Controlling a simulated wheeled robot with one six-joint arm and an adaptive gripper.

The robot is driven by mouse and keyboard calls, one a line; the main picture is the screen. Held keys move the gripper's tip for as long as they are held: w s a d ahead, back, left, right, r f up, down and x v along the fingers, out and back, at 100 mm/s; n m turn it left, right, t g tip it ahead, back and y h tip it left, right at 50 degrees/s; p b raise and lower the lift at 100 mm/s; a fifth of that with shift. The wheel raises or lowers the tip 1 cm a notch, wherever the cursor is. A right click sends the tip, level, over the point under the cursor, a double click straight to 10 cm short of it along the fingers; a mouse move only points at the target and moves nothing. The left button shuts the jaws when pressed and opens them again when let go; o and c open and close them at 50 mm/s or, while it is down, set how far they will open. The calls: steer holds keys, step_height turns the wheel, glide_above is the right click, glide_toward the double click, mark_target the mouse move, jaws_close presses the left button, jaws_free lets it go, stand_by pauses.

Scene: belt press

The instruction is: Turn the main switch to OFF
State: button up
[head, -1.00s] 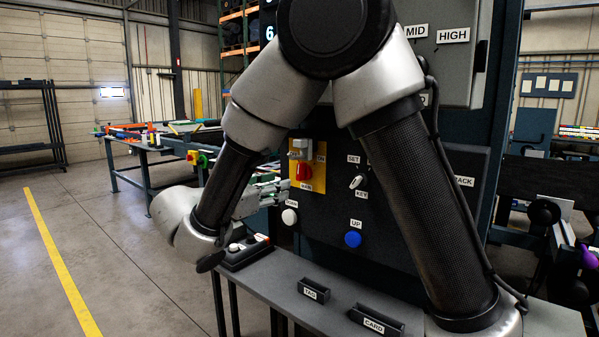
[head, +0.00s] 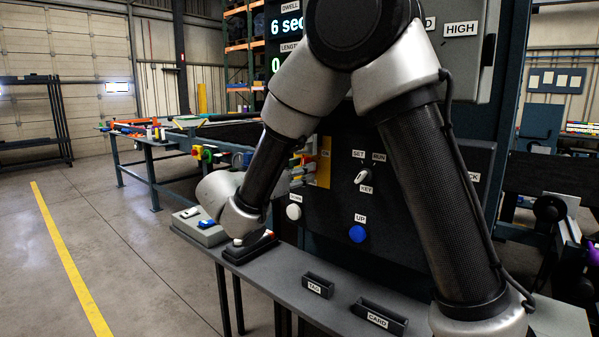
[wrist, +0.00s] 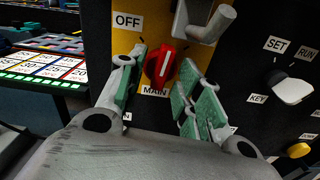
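The main switch (wrist: 161,65) is a red knob with a white line, on a yellow plate (wrist: 152,25) marked OFF at the upper left and MAIN below. The line stands nearly upright, leaning a little right. My gripper (wrist: 163,72) is open, its green-padded fingers on either side of the knob; I cannot tell whether they touch it. In the head view my gripper (head: 300,173) is at the yellow plate (head: 324,172), and my arm and fingers hide the knob. The ON label shows at the plate's right there.
A grey bent metal piece (wrist: 207,24) sticks out just above and right of the knob. The key switch (head: 362,176), blue UP button (head: 357,234) and white button (head: 293,211) are nearby. A shelf (head: 270,279) with TAG and CARD holders runs below.

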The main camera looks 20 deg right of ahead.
steer(key=shift+c, duration=0.2)
jaws_close()
steer(key=shift+n, duration=5.1)
steer(key=shift+o, duration=0.2)
jaws_free()
